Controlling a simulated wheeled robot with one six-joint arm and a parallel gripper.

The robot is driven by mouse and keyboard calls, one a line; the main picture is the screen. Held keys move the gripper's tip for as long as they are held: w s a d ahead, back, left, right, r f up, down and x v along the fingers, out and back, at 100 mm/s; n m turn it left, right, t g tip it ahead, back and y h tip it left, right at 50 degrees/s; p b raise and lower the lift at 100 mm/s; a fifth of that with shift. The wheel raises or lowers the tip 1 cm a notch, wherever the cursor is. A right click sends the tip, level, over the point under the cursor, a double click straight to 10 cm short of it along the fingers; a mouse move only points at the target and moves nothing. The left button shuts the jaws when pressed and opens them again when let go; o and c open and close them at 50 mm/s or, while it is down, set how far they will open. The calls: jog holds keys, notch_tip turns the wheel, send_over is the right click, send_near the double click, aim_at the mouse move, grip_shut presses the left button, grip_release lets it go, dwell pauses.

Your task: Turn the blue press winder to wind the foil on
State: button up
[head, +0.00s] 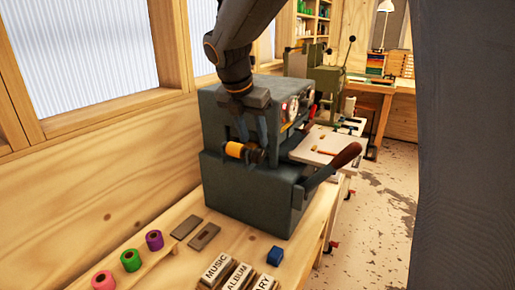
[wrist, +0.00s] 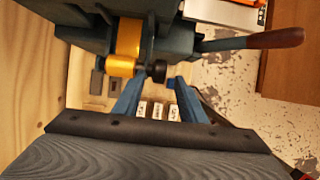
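The blue-grey press (head: 245,190) stands on the wooden bench by the wall. A gold foil roll (head: 234,150) sits on its front, and its foil also shows in the wrist view (wrist: 124,62). The dark round winder knob (wrist: 157,73) is beside the right end of the roll. My gripper (head: 254,146) points down at the knob from above. Its two blue fingers (wrist: 157,82) stand on either side of the knob, close to it. I cannot tell whether they touch it. The knob is partly hidden by the fingers in the head view.
The press's lever with a brown handle (head: 345,156) sticks out to the right. Pink (head: 104,280), green (head: 130,260) and purple (head: 154,240) rolls stand at the front left. A wall is close on the left.

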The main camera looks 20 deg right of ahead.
aim_at(258, 149)
jog(key=p+x, duration=0.1)
jog(key=x, duration=0.5)
jog(key=shift+d+f, duration=0.1)
jog(key=shift+f, duration=0.25)
grip_shut()
jog(key=p, duration=0.3)
jog(key=shift+r+g+y, duration=0.15)
jog(key=shift+g+y, duration=0.15)
